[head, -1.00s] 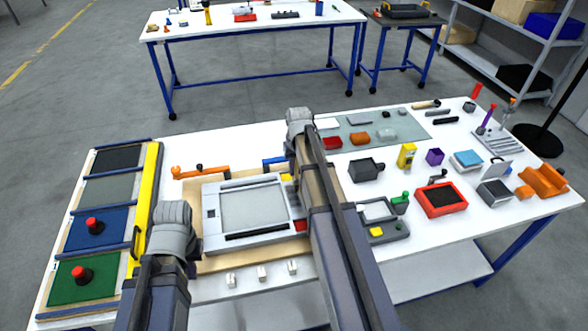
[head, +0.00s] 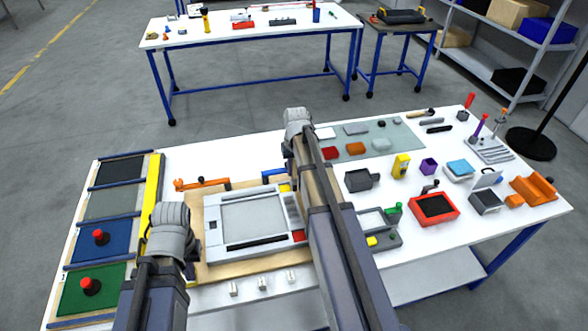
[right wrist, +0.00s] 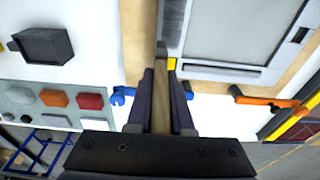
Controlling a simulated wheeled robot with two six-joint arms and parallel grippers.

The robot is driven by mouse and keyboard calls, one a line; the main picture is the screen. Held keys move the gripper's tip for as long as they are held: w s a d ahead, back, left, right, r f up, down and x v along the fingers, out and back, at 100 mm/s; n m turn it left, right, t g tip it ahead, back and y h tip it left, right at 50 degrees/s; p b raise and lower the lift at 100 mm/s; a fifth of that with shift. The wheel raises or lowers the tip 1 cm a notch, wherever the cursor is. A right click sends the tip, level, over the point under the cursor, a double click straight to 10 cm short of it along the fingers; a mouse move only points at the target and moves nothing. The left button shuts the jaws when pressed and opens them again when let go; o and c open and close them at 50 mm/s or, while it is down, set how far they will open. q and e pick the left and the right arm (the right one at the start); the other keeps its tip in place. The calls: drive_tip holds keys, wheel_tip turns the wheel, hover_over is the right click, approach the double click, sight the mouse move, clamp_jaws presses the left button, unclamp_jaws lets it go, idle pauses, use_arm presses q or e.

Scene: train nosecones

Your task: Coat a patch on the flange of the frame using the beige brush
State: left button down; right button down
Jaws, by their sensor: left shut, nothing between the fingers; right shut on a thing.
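The light grey frame (head: 211,245), with a wide flat flange around a grey panel, lies on a wooden board in the middle of the table. It also shows in the right wrist view (right wrist: 215,72). My right gripper (right wrist: 161,75) is shut on the beige brush (right wrist: 160,98); its dark tip points toward the frame's edge, beside a small yellow piece. I cannot tell whether the tip touches. In the head view my right arm hides the brush. My left gripper (head: 170,235) is at the frame's left side, its fingers mostly hidden; it holds nothing.
A yellow bar (head: 152,192) borders coloured panels with red buttons (head: 101,237) at the left. An orange clamp (head: 202,184) sits behind the frame. A red tray (head: 434,207), a dark grey box (head: 361,180) and other small items fill the right side.

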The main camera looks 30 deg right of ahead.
sight(294, 162)
wheel_tip(294, 162, up, 3)
drive_tip(key=p, duration=0.3)
drive_tip(key=shift+r, duration=0.1)
idle(0.7)
